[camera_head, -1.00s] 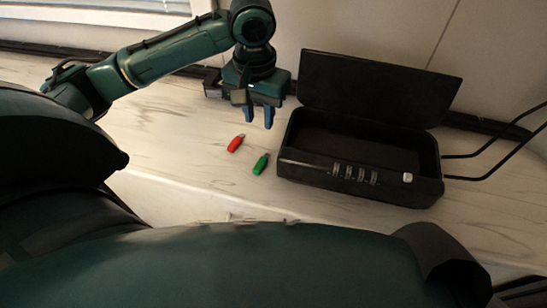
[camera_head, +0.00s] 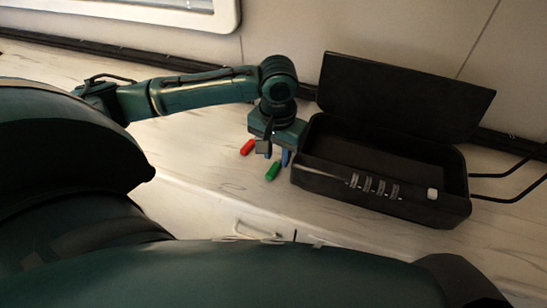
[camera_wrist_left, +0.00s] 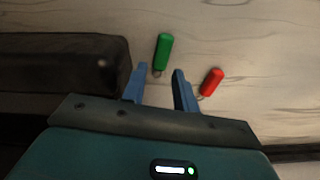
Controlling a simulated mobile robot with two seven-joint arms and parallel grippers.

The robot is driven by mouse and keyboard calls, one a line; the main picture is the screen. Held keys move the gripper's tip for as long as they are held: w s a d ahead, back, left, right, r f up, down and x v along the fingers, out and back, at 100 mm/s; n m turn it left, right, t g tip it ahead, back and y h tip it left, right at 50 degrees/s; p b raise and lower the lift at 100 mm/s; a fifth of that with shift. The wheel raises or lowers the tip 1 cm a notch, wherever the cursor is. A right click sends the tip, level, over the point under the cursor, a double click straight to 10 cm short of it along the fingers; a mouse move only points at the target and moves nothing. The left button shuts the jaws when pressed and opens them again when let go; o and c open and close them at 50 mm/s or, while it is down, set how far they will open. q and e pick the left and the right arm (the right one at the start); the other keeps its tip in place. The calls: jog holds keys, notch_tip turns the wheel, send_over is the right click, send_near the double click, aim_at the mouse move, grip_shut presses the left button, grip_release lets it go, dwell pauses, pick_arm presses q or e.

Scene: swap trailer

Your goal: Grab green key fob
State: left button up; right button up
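The green key fob (camera_head: 273,171) lies on the pale counter, just left of the black box. It also shows in the left wrist view (camera_wrist_left: 163,50), ahead of and roughly between my fingertips. The red key fob (camera_head: 248,147) lies to its upper left in the head view and right of the fingers in the left wrist view (camera_wrist_left: 212,81). My left gripper (camera_head: 277,155) is above the counter, close to the green fob; in the left wrist view its blue fingers (camera_wrist_left: 159,78) are apart with nothing between them gripped. My right gripper is not in view.
An open black lockbox (camera_head: 455,208) with number dials stands right of the fobs, its lid raised at the back. Its side (camera_wrist_left: 60,65) is close to my left finger. The counter's front edge lies below the fobs. Counter left of them is free.

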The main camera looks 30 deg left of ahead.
pick_arm(q)
notch_tip(320, 180, down, 3)
jog(key=shift+r, duration=0.2)
jog(key=shift+c, duration=0.2)
grip_shut()
jog(key=shift+r, duration=0.1)
